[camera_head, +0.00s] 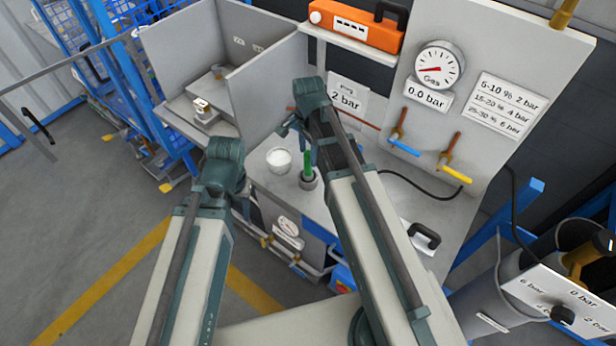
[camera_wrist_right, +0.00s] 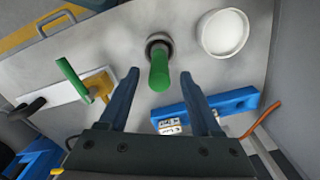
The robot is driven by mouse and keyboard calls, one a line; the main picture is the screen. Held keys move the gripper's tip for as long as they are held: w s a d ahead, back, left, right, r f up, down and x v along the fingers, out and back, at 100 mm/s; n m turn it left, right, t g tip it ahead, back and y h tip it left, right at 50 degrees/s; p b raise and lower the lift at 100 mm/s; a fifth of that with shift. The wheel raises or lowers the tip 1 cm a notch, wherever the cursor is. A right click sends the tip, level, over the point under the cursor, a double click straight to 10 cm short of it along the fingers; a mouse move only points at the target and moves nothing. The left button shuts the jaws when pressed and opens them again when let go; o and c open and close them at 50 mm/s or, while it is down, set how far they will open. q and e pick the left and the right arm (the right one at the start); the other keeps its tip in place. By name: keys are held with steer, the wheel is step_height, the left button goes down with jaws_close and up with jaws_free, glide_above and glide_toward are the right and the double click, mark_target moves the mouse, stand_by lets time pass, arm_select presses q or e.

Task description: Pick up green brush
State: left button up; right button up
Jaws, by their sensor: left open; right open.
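The green brush (camera_head: 307,163) stands upright in a small dark round holder (camera_head: 308,182) on the grey workbench. In the right wrist view its green handle (camera_wrist_right: 159,70) points toward the camera, with the holder (camera_wrist_right: 152,40) around its base. My right gripper (camera_wrist_right: 160,76) is open, and the handle shows between its two blue fingertips without visible contact. In the head view the right gripper (camera_head: 294,132) is above and beside the brush, partly hidden by its own wrist. My left gripper (camera_head: 243,208) hangs low at the bench's front left, its fingers mostly hidden.
A white bowl (camera_head: 279,160) stands close left of the brush; the wrist view also shows it (camera_wrist_right: 222,32). A grey partitioned box (camera_head: 210,125) is at the back left. A panel with a gauge (camera_head: 437,65) and valve levers rises behind. A black hose (camera_head: 420,190) lies right.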

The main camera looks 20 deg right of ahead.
mark_target(308, 164)
steer(key=shift+f, duration=0.1)
step_height(308, 164, down, 5)
steer(key=b, duration=0.5)
steer(key=shift+f, duration=0.2)
steer(key=shift+r, duration=0.1)
jaws_close()
